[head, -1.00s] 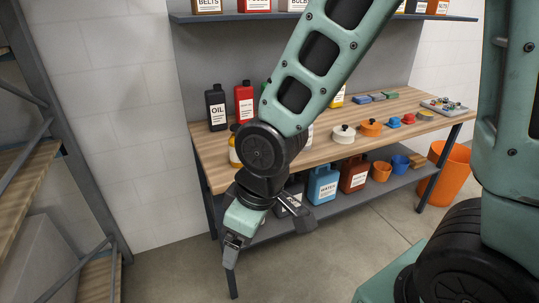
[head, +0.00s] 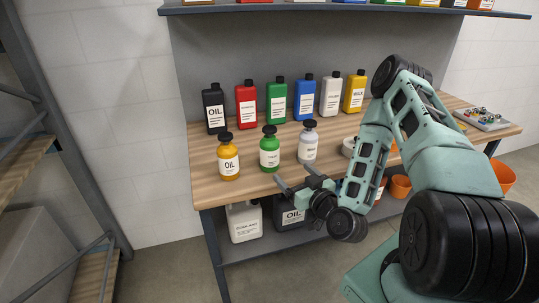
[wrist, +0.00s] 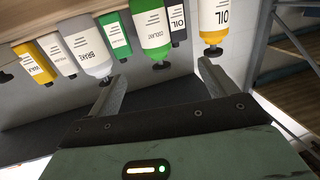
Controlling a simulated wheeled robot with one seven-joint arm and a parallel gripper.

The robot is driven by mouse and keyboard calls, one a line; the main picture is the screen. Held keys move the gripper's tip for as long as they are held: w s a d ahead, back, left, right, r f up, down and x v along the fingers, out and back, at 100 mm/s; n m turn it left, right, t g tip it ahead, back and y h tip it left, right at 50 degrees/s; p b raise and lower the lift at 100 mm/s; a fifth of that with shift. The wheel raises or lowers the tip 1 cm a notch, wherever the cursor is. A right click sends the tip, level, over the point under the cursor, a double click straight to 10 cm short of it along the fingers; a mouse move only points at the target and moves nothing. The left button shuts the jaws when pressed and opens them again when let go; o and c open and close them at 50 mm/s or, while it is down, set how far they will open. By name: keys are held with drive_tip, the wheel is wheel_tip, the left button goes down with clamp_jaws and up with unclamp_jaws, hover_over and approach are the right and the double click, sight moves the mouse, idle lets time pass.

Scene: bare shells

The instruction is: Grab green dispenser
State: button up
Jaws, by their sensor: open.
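A green dispenser (head: 269,152) with a black top and white label stands upright near the front of the wooden workbench (head: 235,190). It sits between a yellow-orange oil dispenser (head: 228,160) and a grey-white one (head: 307,144). My gripper (head: 296,175) is open and empty at the bench's front edge, in front of and right of the green dispenser, not touching it. In the wrist view, which is upside down, the green dispenser (wrist: 151,28) shows ahead between my fingers, labelled COOLANT. A taller green bottle (head: 276,102) stands behind it in the back row.
The back row holds a black oil bottle (head: 214,108), a red one (head: 246,103), a blue one (head: 304,96), a white one (head: 331,94) and a yellow one (head: 354,91). A shelf (head: 345,10) hangs above. Jugs, including a white one (head: 244,222), stand on the lower shelf.

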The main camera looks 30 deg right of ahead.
drive_tip(key=b, duration=0.6)
approach(275, 152)
drive_tip(key=w, duration=0.1)
drive_tip(key=w+b, duration=0.1)
drive_tip(key=w, duration=0.1)
drive_tip(key=shift+w+d+r+m+h, duration=0.15)
drive_tip(key=shift+w+d+m+h, duration=0.05)
drive_tip(key=shift+w+m+h, duration=0.1)
drive_tip(key=shift+w+f+b, duration=0.1)
drive_tip(key=shift+f+b, duration=0.1)
drive_tip(key=shift+b, duration=0.75)
drive_tip(key=w+b, duration=0.1)
drive_tip(key=b, duration=0.3)
drive_tip(key=shift+w+d, duration=0.1)
drive_tip(key=shift+d, duration=0.05)
drive_tip(key=b, duration=0.2)
drive_tip(key=shift+w+b, duration=0.2)
drive_tip(key=shift+b, duration=0.15)
drive_tip(key=b, duration=0.3)
drive_tip(key=shift+w, duration=0.15)
